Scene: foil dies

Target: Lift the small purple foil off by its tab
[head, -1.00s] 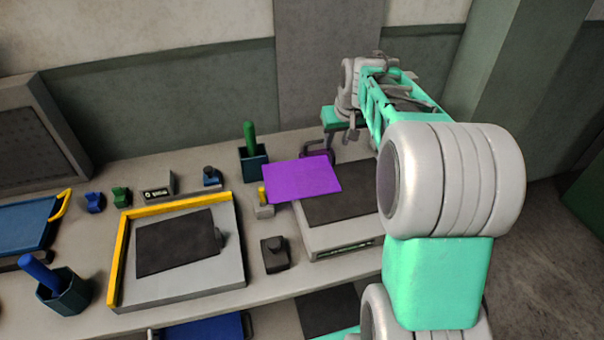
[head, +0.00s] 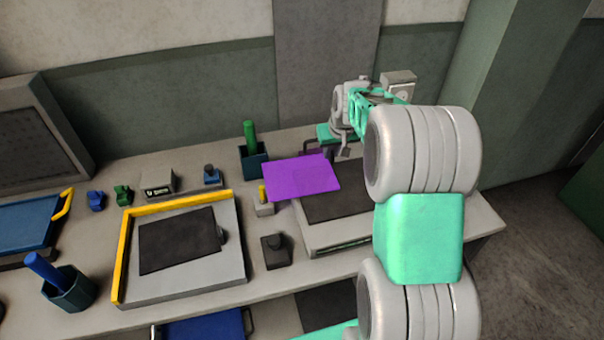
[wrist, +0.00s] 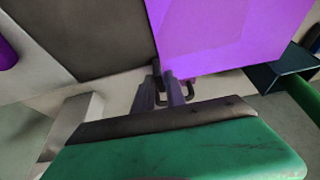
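The small purple foil (head: 302,178) is a flat sheet over the left part of a dark plate on a light-grey block, its left edge sticking out past the block. Its tab cannot be made out. My gripper (head: 344,150) is near the foil's back right corner. In the wrist view, my gripper (wrist: 160,85) has two slim fingers with a narrow gap between them, close to the near corner of the foil (wrist: 225,35). No foil is clearly seen between the fingers. My arm hides the right side of the block in the head view.
The dark plate (head: 325,206) shows beside the foil. A green-handled tool stands in a dark blue cup (head: 253,161) to the left. A dark loop handle (wrist: 189,92) is close to the fingers.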

